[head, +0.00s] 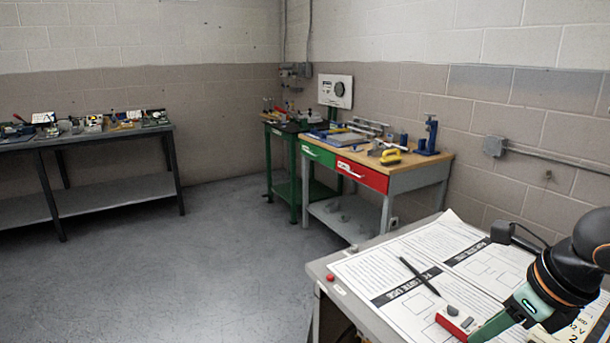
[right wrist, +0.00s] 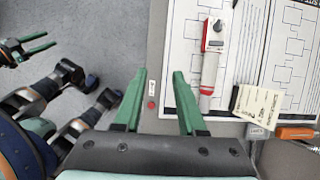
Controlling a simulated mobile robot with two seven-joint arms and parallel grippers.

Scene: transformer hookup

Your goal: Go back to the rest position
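My right gripper (head: 492,327) is at the lower right of the head view, over the near table's paper sheets. In the right wrist view its two green fingers (right wrist: 157,85) stand apart with nothing between them. The table edge and grey floor show past them. My left gripper (right wrist: 50,40) shows at the left edge of the right wrist view, over the floor. Its two green fingers are apart and appear empty. It is not in the head view. A red and white device (head: 458,321) lies on the sheets beside the right gripper; it also shows in the right wrist view (right wrist: 212,50).
A black pen (head: 420,276) lies on the printed sheets (head: 385,258). A cream label card (right wrist: 258,105) and an orange handle (right wrist: 295,133) lie close by. A workbench with green and red drawers (head: 362,176) and a left bench (head: 105,140) stand farther back. The floor between is clear.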

